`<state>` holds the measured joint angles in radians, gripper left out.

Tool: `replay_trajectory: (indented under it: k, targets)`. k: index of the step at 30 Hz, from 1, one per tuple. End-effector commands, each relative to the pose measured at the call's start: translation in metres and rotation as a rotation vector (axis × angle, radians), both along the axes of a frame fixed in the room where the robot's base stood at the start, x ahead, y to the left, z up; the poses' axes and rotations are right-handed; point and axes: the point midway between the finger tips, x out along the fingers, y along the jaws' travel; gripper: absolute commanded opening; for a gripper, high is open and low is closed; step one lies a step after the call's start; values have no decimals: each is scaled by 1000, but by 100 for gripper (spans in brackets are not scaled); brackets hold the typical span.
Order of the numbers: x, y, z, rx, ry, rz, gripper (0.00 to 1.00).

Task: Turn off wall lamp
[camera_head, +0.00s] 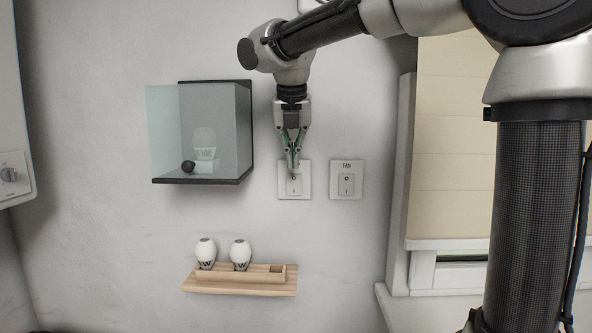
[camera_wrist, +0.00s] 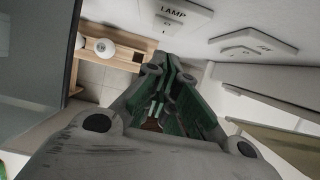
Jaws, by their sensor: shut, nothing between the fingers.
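The lamp switch (camera_head: 294,187) is a light plate with a rocker on the wall. In the wrist view its plate (camera_wrist: 187,13) reads LAMP. My gripper (camera_head: 293,170) is shut and empty, its fingers pointing down in front of the upper part of this plate and hiding its label in the head view. Whether the tips touch the rocker I cannot tell. In the wrist view the closed green-lined fingers (camera_wrist: 170,65) are below the plate. A glass-fronted black wall box (camera_head: 246,130) left of my gripper holds a white bulb (camera_head: 204,139) on a base; no clear glow shows.
A second switch marked FAN (camera_head: 346,187) sits just right of the lamp switch. A wooden shelf (camera_head: 240,289) with two white bulbs is below the box. A window with a blind (camera_head: 447,140) is at right, and a white unit with a knob (camera_head: 9,175) is at far left.

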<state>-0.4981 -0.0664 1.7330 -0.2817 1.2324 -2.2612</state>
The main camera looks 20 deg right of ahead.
Motion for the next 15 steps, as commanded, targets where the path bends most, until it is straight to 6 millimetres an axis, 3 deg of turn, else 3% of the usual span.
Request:
replay_trajectory:
  k: [6, 15]
  targets:
    - [-5, 2, 40, 2, -3, 1, 0]
    - [-7, 2, 59, 1, 0, 0, 0]
